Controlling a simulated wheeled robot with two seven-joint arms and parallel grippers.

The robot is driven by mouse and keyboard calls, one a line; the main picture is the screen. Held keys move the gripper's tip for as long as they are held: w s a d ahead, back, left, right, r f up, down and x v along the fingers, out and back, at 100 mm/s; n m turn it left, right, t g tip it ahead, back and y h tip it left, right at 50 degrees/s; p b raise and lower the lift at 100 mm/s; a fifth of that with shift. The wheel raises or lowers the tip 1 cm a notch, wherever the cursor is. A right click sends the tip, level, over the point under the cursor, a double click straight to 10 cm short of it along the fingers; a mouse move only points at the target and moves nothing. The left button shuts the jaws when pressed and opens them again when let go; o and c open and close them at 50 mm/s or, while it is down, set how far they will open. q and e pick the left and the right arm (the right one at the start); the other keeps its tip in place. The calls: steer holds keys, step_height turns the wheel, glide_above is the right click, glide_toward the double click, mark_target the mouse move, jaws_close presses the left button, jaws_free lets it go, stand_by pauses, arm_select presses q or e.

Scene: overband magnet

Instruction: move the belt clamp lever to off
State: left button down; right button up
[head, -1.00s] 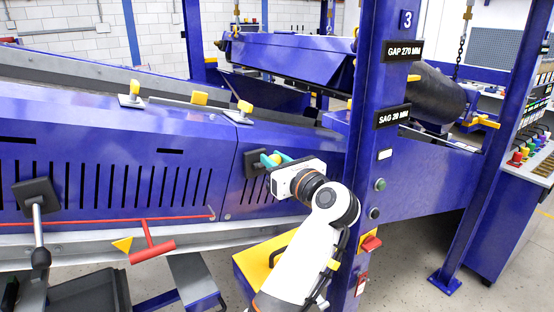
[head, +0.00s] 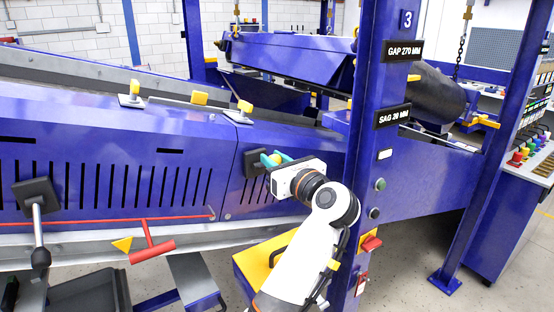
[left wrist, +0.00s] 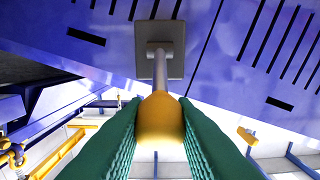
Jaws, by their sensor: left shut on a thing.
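A lever with a yellow knob (left wrist: 160,122) sticks out from a dark square plate (left wrist: 146,48) on the blue side panel. My left gripper (left wrist: 158,128) has its green fingers on both sides of this knob and is shut on it. In the head view the left gripper (head: 271,159) is at the plate (head: 251,163), and the lever is mostly hidden by the fingers. No label naming the lever is readable. My right gripper is not in view.
Another lever with a black knob (head: 41,258) hangs from a dark plate (head: 36,192) at the left. A red bar handle (head: 152,251) sits below the panel. A blue post (head: 375,150) with signs and buttons stands close to the right of my left arm.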

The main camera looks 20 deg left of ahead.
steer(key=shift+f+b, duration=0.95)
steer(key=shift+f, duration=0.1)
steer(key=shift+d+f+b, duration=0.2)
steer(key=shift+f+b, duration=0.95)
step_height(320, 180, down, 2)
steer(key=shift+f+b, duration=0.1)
steer(key=shift+b, duration=1)
